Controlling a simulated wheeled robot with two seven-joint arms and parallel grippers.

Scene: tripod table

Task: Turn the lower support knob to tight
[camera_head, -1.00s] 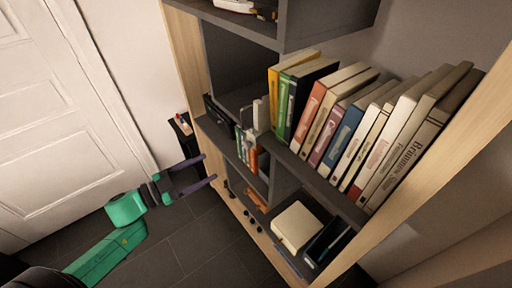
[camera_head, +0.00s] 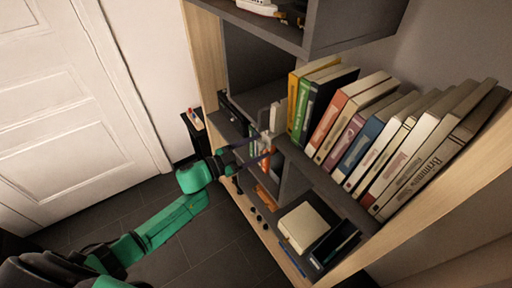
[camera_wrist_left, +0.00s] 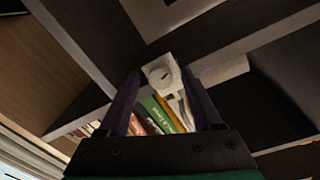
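A small round white knob (camera_wrist_left: 160,75) sits on a pale block at the end of a grey bar in the left wrist view. My left gripper (camera_wrist_left: 160,82) is open, with one dark finger on each side of the knob; I cannot tell whether either finger touches it. In the head view my left gripper (camera_head: 266,147) reaches to the shelf's front edge, by a pale upright fitting (camera_head: 275,118). The knob's markings are too small to read. My right gripper is not in view.
The bookshelf (camera_head: 318,178) holds a row of books (camera_head: 367,132) right of the gripper. Smaller books (camera_wrist_left: 165,113) show between the fingers. A cream box (camera_head: 303,228) lies on a lower shelf.

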